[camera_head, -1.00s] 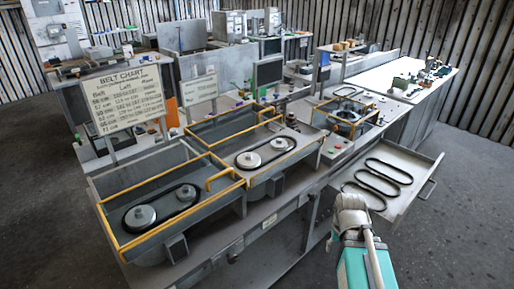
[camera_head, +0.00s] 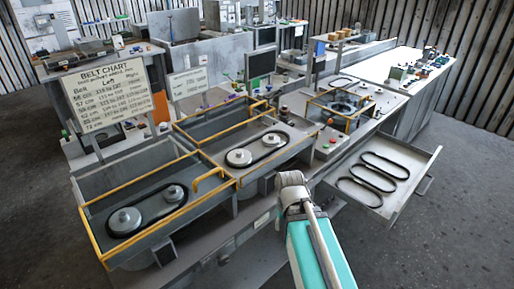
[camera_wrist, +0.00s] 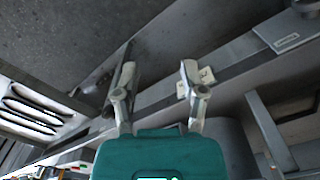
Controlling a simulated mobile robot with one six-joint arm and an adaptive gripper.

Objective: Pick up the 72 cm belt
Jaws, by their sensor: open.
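Three black belts lie side by side in the open drawer: a far one (camera_head: 386,164), a middle one (camera_head: 374,178) and a near one (camera_head: 359,193). They look much alike, and I cannot tell which is the 72 cm belt. The drawer (camera_head: 398,203) stands out at the right of the bench. In the wrist view the belts (camera_wrist: 33,106) are at the left edge. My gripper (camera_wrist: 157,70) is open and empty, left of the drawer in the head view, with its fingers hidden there. In the wrist view it is over the bench side, apart from the belts.
Two yellow-railed housings, left (camera_head: 95,232) and middle (camera_head: 194,178), each hold a black belt around two pulleys. Another railed housing (camera_head: 345,122) stands behind the drawer. A belt chart (camera_head: 112,90) stands at the left. The floor (camera_head: 445,230) right of the drawer is clear.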

